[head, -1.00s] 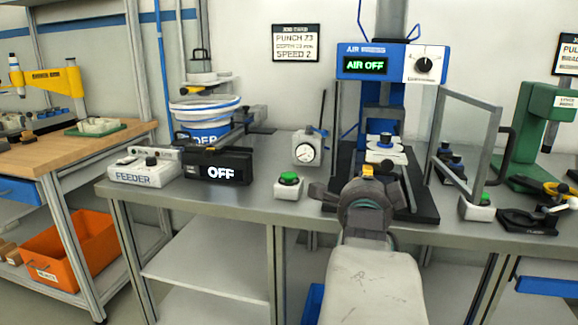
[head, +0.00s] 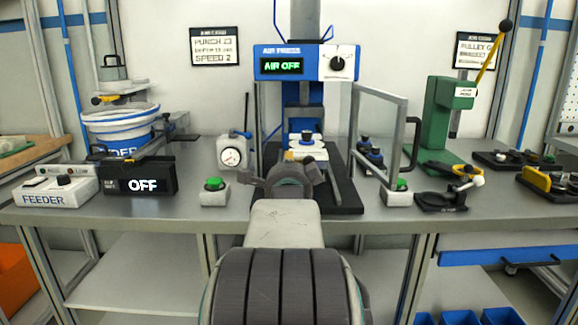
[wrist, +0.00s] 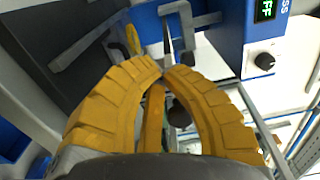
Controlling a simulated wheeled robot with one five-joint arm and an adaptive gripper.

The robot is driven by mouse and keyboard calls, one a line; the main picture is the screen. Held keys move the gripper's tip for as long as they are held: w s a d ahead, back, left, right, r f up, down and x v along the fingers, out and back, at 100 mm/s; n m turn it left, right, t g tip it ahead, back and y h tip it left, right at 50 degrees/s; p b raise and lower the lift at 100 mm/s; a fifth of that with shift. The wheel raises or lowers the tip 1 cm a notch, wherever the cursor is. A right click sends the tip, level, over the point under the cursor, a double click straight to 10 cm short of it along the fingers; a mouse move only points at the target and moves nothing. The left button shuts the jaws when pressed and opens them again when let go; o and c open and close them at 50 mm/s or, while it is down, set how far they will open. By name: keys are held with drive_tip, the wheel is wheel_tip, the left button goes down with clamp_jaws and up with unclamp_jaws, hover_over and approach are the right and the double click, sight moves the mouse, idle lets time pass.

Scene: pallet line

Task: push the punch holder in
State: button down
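The air press (head: 304,62) stands in front of me, its display reading AIR OFF. Under its blue ram (head: 303,92) sits a pale, round-edged part with a blue and black knob (head: 306,137) on top. I cannot tell for certain which part is the punch holder. My gripper (wrist: 163,70) shows two yellow curved fingers with their tips together in the wrist view, and nothing is clearly held. In the head view my arm covers the front of the press base, and the fingers are mostly hidden. The press front with its dial (wrist: 264,60) shows at the wrist view's upper right.
A grey guard frame (head: 402,135) stands open right of the press, with blue and black knobbed parts (head: 367,150) behind it. Green buttons (head: 214,184) and (head: 397,186) flank the base. A dial gauge (head: 232,157) stands left, a green arbor press (head: 450,110) right.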

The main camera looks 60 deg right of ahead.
sight(307, 147)
drive_tip(key=x, duration=0.8)
drive_tip(key=shift+w+d, duration=0.15)
drive_tip(key=shift+d, duration=0.15)
